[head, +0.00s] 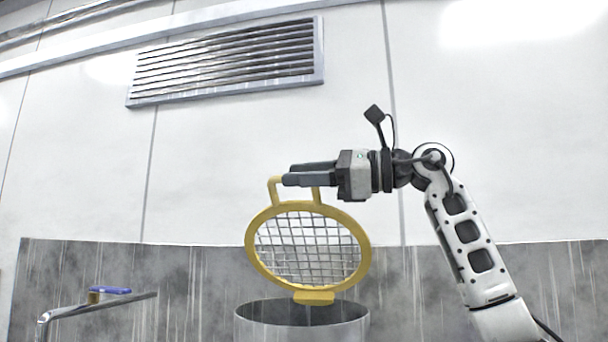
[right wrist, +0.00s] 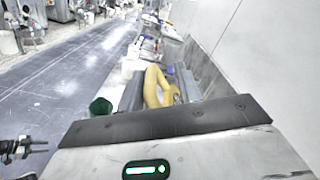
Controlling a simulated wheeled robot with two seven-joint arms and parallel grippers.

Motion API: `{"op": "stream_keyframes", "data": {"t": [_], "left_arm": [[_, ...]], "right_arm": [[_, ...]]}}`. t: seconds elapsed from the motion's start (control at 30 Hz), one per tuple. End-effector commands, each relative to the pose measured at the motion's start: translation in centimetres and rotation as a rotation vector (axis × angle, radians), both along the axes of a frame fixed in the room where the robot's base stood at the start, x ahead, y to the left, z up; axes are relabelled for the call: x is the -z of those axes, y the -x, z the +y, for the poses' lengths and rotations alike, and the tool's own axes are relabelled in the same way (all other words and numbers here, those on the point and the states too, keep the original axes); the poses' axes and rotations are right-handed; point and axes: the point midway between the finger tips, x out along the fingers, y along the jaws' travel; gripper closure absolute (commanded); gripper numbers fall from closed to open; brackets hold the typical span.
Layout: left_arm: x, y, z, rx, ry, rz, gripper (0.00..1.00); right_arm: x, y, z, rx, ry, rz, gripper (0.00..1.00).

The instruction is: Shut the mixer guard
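The mixer guard is a yellow ring with wire mesh (head: 305,250). It stands tilted up, nearly upright, above the grey mixer bowl (head: 300,328), with its yellow tab low over the bowl's opening. A yellow loop handle rises from the ring's top. My right gripper (head: 287,176) is at this handle, its two dark fingers lying on either side of the top bar and close to it. In the right wrist view the handle (right wrist: 152,88) shows between the fingers, which look closed on it; the exact contact is partly hidden.
A tap (head: 95,305) with a blue lever is at the lower left, apart from the bowl. A grey splash panel (head: 190,285) and a white wall stand behind, with a louvred vent (head: 225,62) above. The space left of the guard is clear.

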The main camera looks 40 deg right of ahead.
Motion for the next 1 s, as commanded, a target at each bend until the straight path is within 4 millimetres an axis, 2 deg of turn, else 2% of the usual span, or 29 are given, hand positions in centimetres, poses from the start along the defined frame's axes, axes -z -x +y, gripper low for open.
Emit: {"op": "stream_keyframes", "data": {"t": [0.27, 0.37, 0.7, 1.0], "left_arm": [[0.2, 0.0, 0.0, -0.001, 0.000, 0.000, 0.64], [0.3, 0.0, 0.0, -0.002, 0.002, 0.001, 0.64], [0.3, 0.0, -0.1, -0.002, 0.007, 0.000, 0.64], [0.0, 0.0, 0.0, -0.002, 0.003, -0.002, 0.64]], "right_arm": [[0.0, 0.9, -0.9, 0.002, -0.003, -0.002, 0.66], [0.0, 2.3, -2.0, 0.004, -0.002, -0.002, 0.66], [-0.1, 8.6, -7.4, 0.004, -0.002, -0.003, 0.66], [0.0, 11.8, -10.1, 0.001, 0.000, 0.000, 0.66]]}}
